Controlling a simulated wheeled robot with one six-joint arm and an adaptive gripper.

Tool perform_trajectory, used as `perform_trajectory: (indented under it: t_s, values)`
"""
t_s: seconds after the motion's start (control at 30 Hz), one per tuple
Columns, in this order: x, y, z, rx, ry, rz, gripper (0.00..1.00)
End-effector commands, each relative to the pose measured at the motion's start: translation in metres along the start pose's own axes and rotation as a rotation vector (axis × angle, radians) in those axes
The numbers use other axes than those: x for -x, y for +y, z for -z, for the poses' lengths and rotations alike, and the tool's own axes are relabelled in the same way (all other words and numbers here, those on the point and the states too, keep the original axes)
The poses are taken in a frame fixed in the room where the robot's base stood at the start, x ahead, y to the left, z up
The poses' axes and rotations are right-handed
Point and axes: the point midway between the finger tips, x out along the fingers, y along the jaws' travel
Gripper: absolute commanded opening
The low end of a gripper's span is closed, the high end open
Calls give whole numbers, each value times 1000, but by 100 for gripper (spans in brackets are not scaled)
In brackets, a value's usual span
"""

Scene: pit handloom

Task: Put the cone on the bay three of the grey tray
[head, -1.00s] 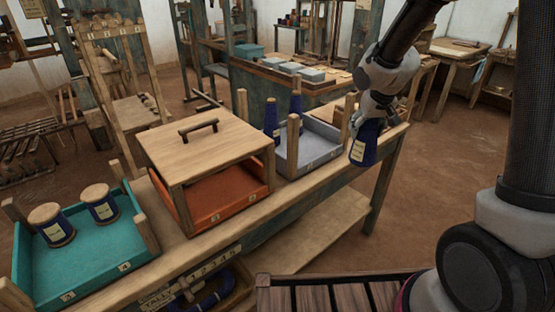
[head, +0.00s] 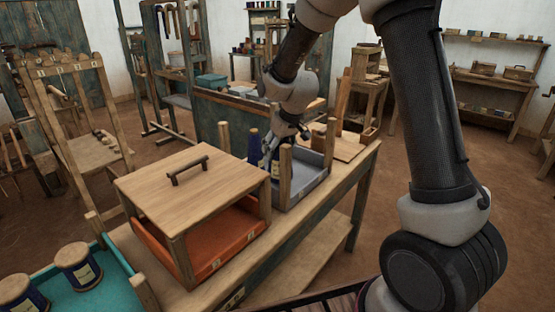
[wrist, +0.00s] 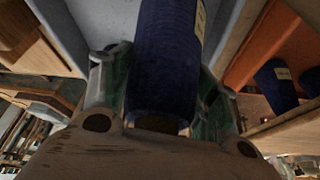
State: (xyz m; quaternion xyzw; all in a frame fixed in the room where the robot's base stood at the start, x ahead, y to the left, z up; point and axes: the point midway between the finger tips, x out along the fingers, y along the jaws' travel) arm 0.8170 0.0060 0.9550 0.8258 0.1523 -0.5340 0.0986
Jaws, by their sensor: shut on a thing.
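My gripper (head: 283,150) is shut on a dark blue cone (wrist: 168,55), which fills the middle of the wrist view between the fingers. In the head view the gripper is low at the grey tray (head: 313,183), among its wooden corner posts. Another dark blue cone (head: 254,146) stands upright at the tray's left side, close to the gripper. The held cone is mostly hidden in the head view by the gripper and a front post. I cannot tell whether its base touches the tray floor, nor which bay it is over.
A wooden-lidded box with an orange tray (head: 222,240) stands left of the grey tray. A teal tray (head: 118,285) with two wood-topped spools is at the front left. Wooden posts (head: 285,176) rise close around the gripper. The bench's lower shelf (head: 300,238) is bare.

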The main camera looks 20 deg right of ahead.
Motion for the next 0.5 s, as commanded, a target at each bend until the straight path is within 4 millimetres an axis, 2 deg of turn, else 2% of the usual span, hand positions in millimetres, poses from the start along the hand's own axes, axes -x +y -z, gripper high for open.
perform_trajectory:
  t_s: [0.2,0.5]
  values:
    - [-28,0,-13,-1,-3,0,30]
    - [-31,0,-14,0,-1,-1,30]
